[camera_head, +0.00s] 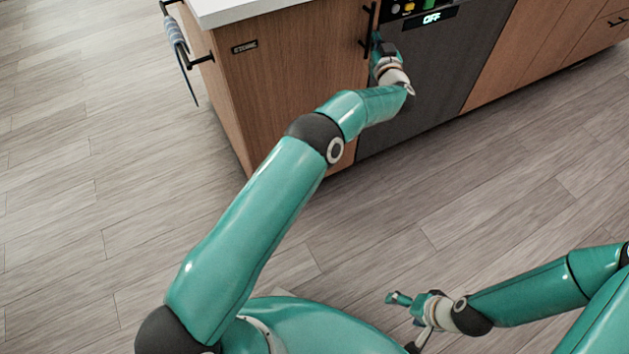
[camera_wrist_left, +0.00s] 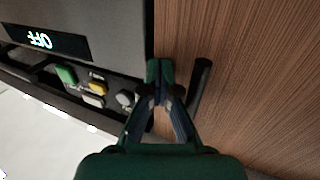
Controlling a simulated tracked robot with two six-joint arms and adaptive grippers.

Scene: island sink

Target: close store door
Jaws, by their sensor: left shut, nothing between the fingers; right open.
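The store door is the brown wood cabinet front (camera_head: 295,85) with a small dark label (camera_head: 245,46) near its top left. It looks roughly flush with the dark appliance beside it; I cannot tell whether a slight gap remains. Its black bar handle (camera_head: 367,28) is near its right edge and also shows in the left wrist view (camera_wrist_left: 199,85). My left gripper (camera_head: 377,42) is shut and empty beside the handle, near the seam between door and appliance. Its fingertips (camera_wrist_left: 160,68) show close up; contact is unclear. My right gripper (camera_head: 402,305) is open and empty, low over the floor.
The dark appliance (camera_head: 430,80) with buttons and a display reading OFF stands right of the door. A white countertop (camera_head: 240,8) is above. A towel (camera_head: 176,40) hangs on the island's left side. The wood floor (camera_head: 90,180) is clear.

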